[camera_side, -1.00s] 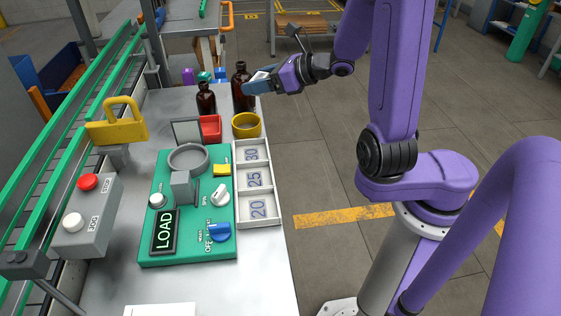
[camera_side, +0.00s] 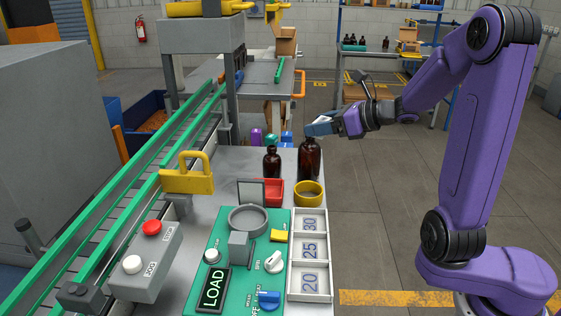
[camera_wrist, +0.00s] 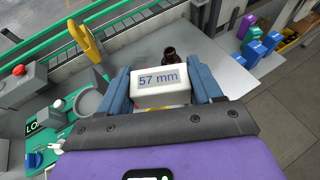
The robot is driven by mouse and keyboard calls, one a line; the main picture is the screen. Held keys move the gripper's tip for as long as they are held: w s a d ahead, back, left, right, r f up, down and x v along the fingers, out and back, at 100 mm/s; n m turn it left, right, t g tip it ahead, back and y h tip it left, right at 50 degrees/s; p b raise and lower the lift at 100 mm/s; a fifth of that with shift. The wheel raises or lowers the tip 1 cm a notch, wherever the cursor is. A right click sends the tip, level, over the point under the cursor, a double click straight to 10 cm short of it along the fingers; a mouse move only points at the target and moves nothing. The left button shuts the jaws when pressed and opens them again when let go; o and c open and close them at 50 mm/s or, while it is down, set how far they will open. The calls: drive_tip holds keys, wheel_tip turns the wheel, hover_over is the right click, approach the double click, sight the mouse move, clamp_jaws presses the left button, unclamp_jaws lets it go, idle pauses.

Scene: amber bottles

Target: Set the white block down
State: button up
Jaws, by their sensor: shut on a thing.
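My gripper (camera_side: 317,127) is shut on the white block (camera_wrist: 160,87), which is marked "57 mm" in the wrist view. The blue fingers press on its two sides. In the side view only a small white part of the block (camera_side: 323,119) shows. The gripper is in the air, near the top of the taller amber bottle (camera_side: 309,162) in the picture; the gap in depth is hard to tell. A shorter amber bottle (camera_side: 271,163) stands to the left. One bottle neck (camera_wrist: 170,56) shows beyond the block in the wrist view.
A yellow ring (camera_side: 309,193), a red tray (camera_side: 268,190) and a white tray (camera_side: 295,262) with sections 30, 25 and 20 are on the table. The green panel (camera_side: 226,283) has a round cup (camera_side: 248,219). A yellow padlock-like piece (camera_side: 187,178) stands left.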

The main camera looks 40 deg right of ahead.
drive_tip(key=w+d+n+g+y, duration=0.1)
drive_tip(key=w+d+n+y, duration=0.1)
drive_tip(key=w, duration=0.7)
drive_tip(key=w+d+n+g+y, duration=0.1)
drive_tip(key=w+d+n+y, duration=0.15)
drive_tip(key=w, duration=0.55)
wheel_tip(320, 180, down, 8)
drive_tip(key=w+g, duration=0.1)
drive_tip(key=w, duration=0.2)
drive_tip(key=shift+a+n, duration=0.3)
drive_tip(key=shift+n, duration=0.05)
drive_tip(key=shift+f, duration=0.1)
drive_tip(key=shift+y, duration=0.25)
drive_tip(key=shift+f, duration=4.7)
drive_tip(key=shift+f, duration=0.2)
drive_tip(key=o, duration=1.1)
drive_tip(key=shift+c, duration=0.2)
